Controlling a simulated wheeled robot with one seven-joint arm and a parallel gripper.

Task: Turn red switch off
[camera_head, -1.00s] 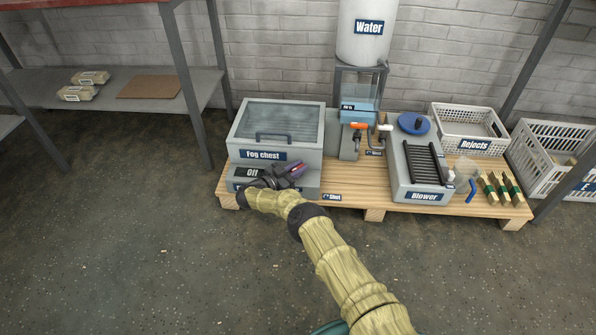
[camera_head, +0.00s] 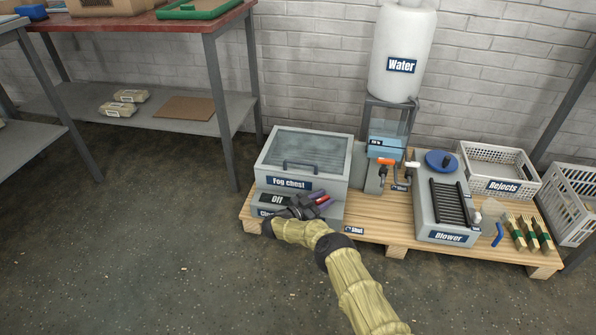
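The grey fog chest (camera_head: 310,152) stands at the left end of a wooden pallet. Its front base carries an "Off" label (camera_head: 277,198) and a partly covered label below it. My dark gripper (camera_head: 314,206) is at the front of this base, just right of the "Off" label. A small red and purple part (camera_head: 323,200) shows right at the gripper's end. I cannot tell whether it is the red switch or part of the gripper, nor whether they touch. The fingers are too small and overlapped to read.
The blower (camera_head: 446,215) and rejects crate (camera_head: 500,172) are to the right. A red-topped table (camera_head: 150,20) stands back left. The floor in front is clear.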

